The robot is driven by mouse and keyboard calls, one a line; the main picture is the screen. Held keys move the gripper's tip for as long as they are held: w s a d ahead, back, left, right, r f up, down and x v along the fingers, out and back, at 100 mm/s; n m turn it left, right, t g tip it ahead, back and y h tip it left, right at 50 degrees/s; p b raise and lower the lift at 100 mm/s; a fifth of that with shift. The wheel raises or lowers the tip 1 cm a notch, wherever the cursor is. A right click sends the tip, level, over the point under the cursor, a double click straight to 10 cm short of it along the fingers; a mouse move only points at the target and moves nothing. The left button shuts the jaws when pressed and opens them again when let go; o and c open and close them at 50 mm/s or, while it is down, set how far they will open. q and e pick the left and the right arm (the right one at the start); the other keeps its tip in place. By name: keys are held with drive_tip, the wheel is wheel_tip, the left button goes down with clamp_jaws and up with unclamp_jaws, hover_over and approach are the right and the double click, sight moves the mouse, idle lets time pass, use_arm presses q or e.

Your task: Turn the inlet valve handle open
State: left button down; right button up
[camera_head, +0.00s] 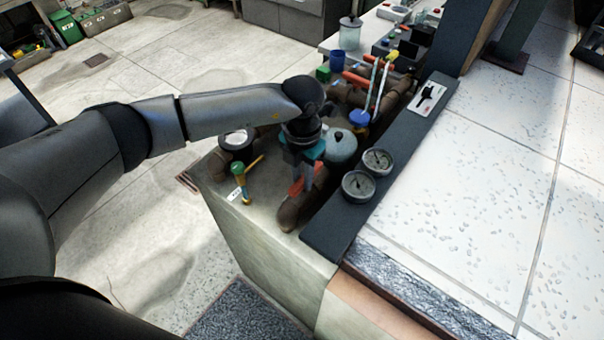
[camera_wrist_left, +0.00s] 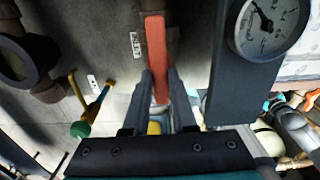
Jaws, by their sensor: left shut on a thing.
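The inlet valve handle is a red lever (camera_head: 296,188), low on the brown pipework on the concrete ledge. It also shows in the left wrist view as a long red bar (camera_wrist_left: 155,45) that runs up the picture from between my fingers. My left gripper (camera_head: 301,180) points down at it in the head view. In the left wrist view the left gripper (camera_wrist_left: 160,88) has one finger on each side of the bar, shut on it. A small label reading INLET (camera_wrist_left: 136,45) lies left of the bar. The valve body under the handle is mostly hidden. My right gripper is not in view.
Two round gauges (camera_head: 358,186) and (camera_head: 377,161) sit on the dark panel right of the handle. A grey domed vessel (camera_head: 341,147) and brown pipes (camera_head: 290,214) crowd the gripper.

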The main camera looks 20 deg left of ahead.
use_arm(q)
drive_tip(key=c, duration=0.7)
unclamp_jaws()
drive_tip(key=shift+r, duration=0.1)
wheel_tip(320, 180, up, 15)
drive_tip(key=shift+r+b, duration=0.1)
drive_tip(key=shift+b, duration=0.75)
drive_tip(key=shift+d, duration=0.1)
